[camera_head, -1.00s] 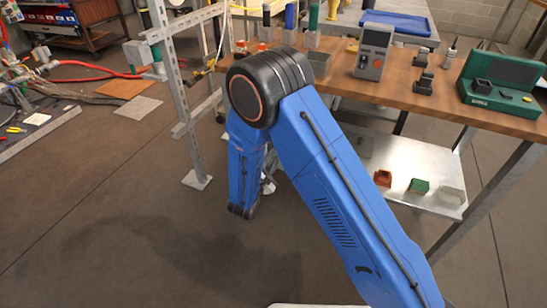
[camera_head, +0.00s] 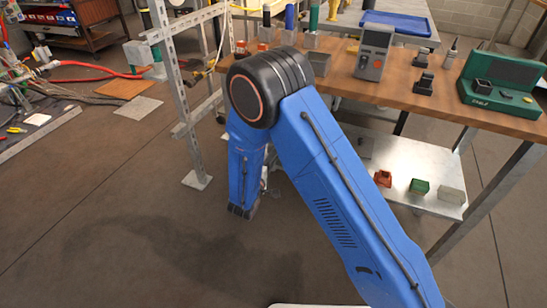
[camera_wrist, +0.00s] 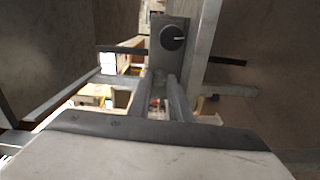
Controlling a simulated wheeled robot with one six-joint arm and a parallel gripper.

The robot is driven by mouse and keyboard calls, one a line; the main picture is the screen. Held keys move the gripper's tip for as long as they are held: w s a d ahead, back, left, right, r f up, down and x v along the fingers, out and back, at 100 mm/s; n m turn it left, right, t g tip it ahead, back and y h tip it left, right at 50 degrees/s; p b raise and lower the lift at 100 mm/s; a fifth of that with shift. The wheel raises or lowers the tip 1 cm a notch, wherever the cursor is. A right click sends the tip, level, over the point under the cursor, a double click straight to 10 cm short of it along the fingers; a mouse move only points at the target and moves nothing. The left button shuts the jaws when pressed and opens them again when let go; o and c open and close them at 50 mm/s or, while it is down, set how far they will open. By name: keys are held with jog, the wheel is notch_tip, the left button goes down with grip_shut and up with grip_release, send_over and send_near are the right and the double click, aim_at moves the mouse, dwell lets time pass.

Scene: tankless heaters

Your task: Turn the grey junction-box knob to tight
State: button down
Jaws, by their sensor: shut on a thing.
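In the wrist view, a grey box (camera_wrist: 157,48) stands upright ahead. It carries a round black dial (camera_wrist: 172,38) with a pale pointer mark. My gripper (camera_wrist: 165,76) has its two fingers reaching to the lower end of the box, below the dial, which is uncovered. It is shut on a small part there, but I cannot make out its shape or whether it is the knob. In the head view, my blue arm hides most of the gripper and the work spot.
A wooden bench (camera_head: 440,95) holds a grey meter (camera_head: 374,50) and a green case (camera_head: 505,85). The metal shelf (camera_head: 405,160) below holds several small coloured blocks. A metal strut frame (camera_head: 175,90) stands left of my arm. The floor in front is clear.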

jog(key=shift+f+m, duration=0.1)
jog(key=shift+m, duration=0.2)
dwell(0.4)
jog(key=c, duration=1.6)
grip_release()
jog(key=shift+s, duration=0.1)
jog(key=v, duration=1.7)
jog(key=shift+s, duration=0.15)
